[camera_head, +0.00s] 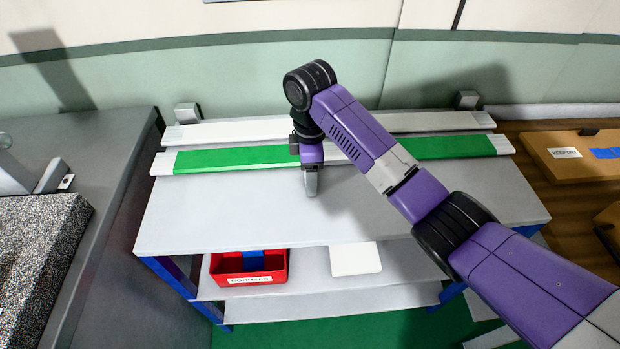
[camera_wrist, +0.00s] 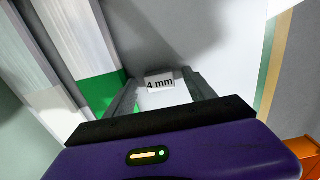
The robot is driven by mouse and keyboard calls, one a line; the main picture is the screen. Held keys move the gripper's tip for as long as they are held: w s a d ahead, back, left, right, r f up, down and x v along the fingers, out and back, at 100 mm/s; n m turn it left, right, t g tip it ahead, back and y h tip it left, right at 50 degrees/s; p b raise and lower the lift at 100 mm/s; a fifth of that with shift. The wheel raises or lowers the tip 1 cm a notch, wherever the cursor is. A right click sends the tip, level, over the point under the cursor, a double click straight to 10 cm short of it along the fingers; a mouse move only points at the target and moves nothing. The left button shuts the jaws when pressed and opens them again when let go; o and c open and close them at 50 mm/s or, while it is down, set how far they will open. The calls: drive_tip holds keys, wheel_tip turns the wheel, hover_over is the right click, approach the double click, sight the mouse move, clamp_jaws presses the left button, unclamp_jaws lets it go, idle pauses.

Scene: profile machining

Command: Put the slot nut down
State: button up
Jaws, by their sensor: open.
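My gripper (camera_head: 311,188) points down over the front part of the grey tabletop (camera_head: 225,215), in front of the green-topped profile. In the wrist view my gripper (camera_wrist: 162,86) has its two grey fingers apart. A small label reading "4 mm" (camera_wrist: 160,83) shows between the fingertips, with a pale surface just below it. I cannot tell what this label is fixed to. I cannot make out the slot nut in either view. It may be hidden by the fingers or too small to tell.
A white profile (camera_head: 235,131) and a green-topped profile (camera_head: 230,159) lie along the table's back. A red labelled bin (camera_head: 278,270) and a white tile (camera_head: 355,259) sit on the lower shelf. A grey bench (camera_head: 95,135) stands left. The tabletop's left and right front are clear.

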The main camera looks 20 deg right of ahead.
clamp_jaws()
drive_tip(key=shift+r, duration=0.1)
